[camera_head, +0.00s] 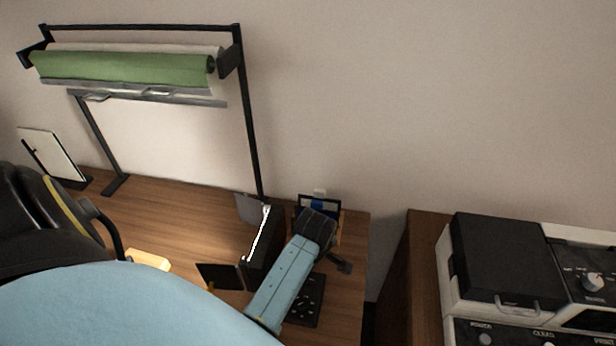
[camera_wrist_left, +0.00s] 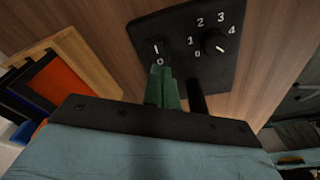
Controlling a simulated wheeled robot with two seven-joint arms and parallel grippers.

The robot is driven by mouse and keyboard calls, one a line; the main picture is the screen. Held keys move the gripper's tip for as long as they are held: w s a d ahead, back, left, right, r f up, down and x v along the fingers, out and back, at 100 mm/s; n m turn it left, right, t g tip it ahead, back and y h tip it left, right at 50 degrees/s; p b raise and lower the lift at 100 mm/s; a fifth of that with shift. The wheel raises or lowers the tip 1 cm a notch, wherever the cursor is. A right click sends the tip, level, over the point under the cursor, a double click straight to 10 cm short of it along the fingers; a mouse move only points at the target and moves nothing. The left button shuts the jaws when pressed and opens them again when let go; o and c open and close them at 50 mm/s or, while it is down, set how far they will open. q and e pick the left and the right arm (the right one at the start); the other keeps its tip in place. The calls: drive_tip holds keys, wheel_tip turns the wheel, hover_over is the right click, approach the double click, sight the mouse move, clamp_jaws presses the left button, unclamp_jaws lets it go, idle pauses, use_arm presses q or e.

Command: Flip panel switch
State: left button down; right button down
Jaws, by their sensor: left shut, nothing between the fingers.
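A black panel (camera_wrist_left: 190,28) fills the top middle of the left wrist view. It has a small switch (camera_wrist_left: 156,49) marked I and 0, and a round knob (camera_wrist_left: 214,42) with numbers around it. The closed green fingers of my left gripper (camera_wrist_left: 164,77) are at the switch's lower end, beside the 0. I cannot tell if they touch it or which way the switch is set. In the head view the panel (camera_head: 306,305) lies on the wooden table (camera_head: 180,221), partly covered by my arm. The left fingertips are hidden there. My right gripper is not in view.
A wooden frame with an orange face (camera_wrist_left: 62,85) stands beside the panel. A black stand (camera_head: 250,130) holding a green roll (camera_head: 125,68) rises behind. A dark box (camera_head: 262,245) is just left of my arm. A black-and-white machine (camera_head: 500,265) stands to the right.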

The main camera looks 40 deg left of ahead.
use_arm(q)
drive_tip(key=shift+f+b, duration=0.4)
drive_tip(key=shift+f, duration=0.4)
drive_tip(key=shift+r, duration=0.1)
wheel_tip(320, 180, up, 7)
drive_tip(key=p, duration=0.8)
idle(0.3)
idle(0.4)
